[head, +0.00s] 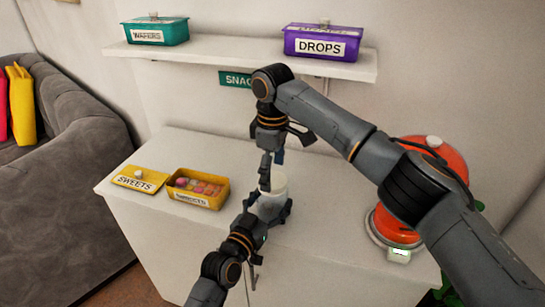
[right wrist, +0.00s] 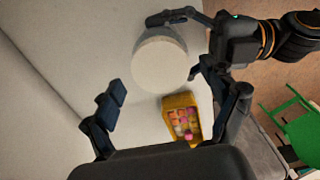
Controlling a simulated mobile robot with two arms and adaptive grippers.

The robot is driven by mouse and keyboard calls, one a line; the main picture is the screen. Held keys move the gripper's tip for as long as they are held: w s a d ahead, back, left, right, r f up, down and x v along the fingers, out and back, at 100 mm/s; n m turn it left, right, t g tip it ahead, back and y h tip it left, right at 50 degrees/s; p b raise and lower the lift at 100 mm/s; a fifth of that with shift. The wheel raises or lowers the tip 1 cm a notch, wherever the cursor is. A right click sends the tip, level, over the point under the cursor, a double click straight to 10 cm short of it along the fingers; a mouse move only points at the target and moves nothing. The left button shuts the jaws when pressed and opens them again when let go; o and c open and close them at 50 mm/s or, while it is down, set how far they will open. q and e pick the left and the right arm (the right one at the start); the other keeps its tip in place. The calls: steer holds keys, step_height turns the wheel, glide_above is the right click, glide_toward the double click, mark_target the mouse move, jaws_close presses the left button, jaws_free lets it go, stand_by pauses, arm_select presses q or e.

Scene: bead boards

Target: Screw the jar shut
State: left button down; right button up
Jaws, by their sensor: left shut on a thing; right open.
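A pale, whitish round jar (head: 279,185) stands on the white cabinet top. My left gripper (head: 268,208) is shut around its side from the front. In the right wrist view, the jar's round cream top (right wrist: 160,65) faces me, with my left gripper (right wrist: 175,45) at its upper right. I cannot tell a separate lid from the jar, or how tightly it sits. My right gripper (head: 272,168) is open above the jar, pointing down. Its fingers (right wrist: 172,93) are spread and hold nothing. Its fingers partly hide the jar in the head view.
An open yellow sweets box (head: 216,198) and its yellow lid (head: 134,183) lie left of the jar. A red rounded machine (head: 392,226) stands at the right. A shelf (head: 235,64) above bears a teal box (head: 170,34) and a purple box (head: 295,44).

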steer(key=shift+f, duration=0.8)
steer(key=shift+c, duration=0.4)
steer(key=c, duration=1.1)
steer(key=m, duration=0.5)
steer(key=o, duration=1.2)
steer(key=shift+o, duration=0.2)
steer(key=shift+r, duration=2.3)
